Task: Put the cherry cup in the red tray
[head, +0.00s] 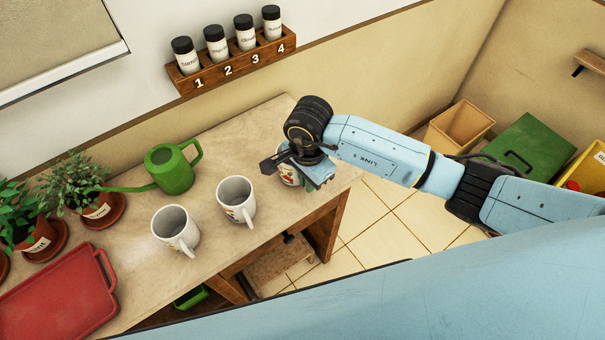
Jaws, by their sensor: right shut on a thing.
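My right gripper (297,172) comes in from the right and is shut on a white cup (285,177) at the right end of the wooden table. The cup is mostly hidden behind the gripper; a bit of its white wall and some red in its print show. I cannot tell whether the cup touches the table. The red tray (55,300) lies empty at the table's left front corner, far from this gripper. My left gripper is out of view.
Two white mugs, one in the middle (236,203) and one further left (175,232), stand between the held cup and the tray. A green watering can (170,168) and potted plants (75,185) stand behind. A wall rack (228,68) holds spice jars.

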